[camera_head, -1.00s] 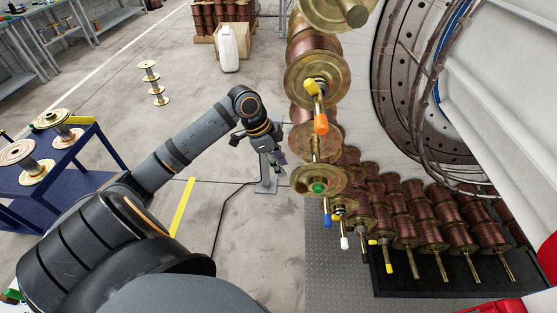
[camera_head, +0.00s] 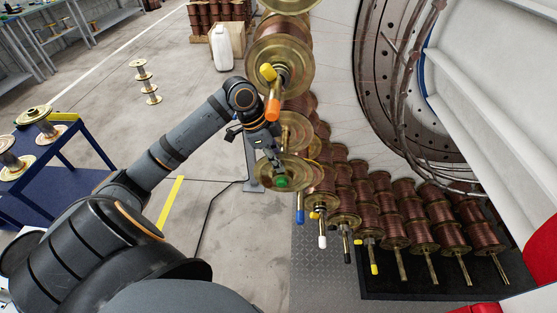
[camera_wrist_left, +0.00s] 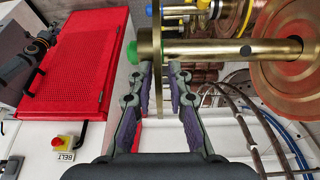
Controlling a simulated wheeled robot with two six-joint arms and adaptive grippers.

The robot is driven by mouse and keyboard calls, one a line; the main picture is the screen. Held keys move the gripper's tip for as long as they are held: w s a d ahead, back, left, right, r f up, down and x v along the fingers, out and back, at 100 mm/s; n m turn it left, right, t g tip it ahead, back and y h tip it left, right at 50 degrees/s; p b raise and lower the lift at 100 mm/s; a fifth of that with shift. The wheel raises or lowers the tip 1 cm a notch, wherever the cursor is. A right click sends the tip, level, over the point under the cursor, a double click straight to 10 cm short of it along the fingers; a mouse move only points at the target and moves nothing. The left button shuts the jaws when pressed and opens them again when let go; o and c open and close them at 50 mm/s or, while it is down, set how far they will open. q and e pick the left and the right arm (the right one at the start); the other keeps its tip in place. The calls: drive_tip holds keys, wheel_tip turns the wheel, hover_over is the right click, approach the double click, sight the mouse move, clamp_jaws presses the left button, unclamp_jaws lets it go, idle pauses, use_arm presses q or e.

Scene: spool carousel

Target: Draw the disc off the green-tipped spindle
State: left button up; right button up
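The green-tipped spindle (camera_head: 282,183) points toward me in the head view, with a gold disc (camera_head: 262,172) around it behind the tip. In the left wrist view the brass spindle (camera_wrist_left: 235,48) runs sideways, its green tip (camera_wrist_left: 133,52) at the left. The disc (camera_wrist_left: 157,105) shows there nearly edge-on, close to the tip. My left gripper (camera_head: 273,158) is at the disc's upper part in the head view. In the left wrist view its fingers (camera_wrist_left: 161,70) stand apart on either side of the disc's rim, open. Whether they touch it is unclear. My right gripper is not in view.
An orange-tipped spindle (camera_head: 273,107) projects above, and blue-tipped (camera_head: 300,214) and white-tipped (camera_head: 322,241) ones lie below right. Several copper spools (camera_head: 394,232) stand at the right. A blue cart (camera_head: 65,185) stands at the left. A red panel (camera_wrist_left: 80,65) shows in the wrist view.

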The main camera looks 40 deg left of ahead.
sight(276, 181)
use_arm(q)
clamp_jaws()
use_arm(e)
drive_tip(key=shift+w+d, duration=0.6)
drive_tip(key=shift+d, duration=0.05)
use_arm(q)
drive_tip(key=shift+d, duration=0.1)
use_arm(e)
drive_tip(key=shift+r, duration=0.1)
use_arm(q)
drive_tip(key=shift+r, duration=0.1)
drive_tip(key=shift+s, duration=0.15)
drive_tip(key=shift+s+d+p, duration=0.5)
drive_tip(key=shift+s+p, duration=0.25)
drive_tip(key=shift+s, duration=0.05)
drive_tip(key=s+d+p, duration=0.1)
drive_tip(key=s+p, duration=0.2)
drive_tip(key=s+d+p, duration=0.1)
drive_tip(key=p, duration=0.1)
drive_tip(key=shift+s+d+r, duration=0.1)
drive_tip(key=shift+s+d, duration=0.05)
drive_tip(key=shift+d, duration=0.15)
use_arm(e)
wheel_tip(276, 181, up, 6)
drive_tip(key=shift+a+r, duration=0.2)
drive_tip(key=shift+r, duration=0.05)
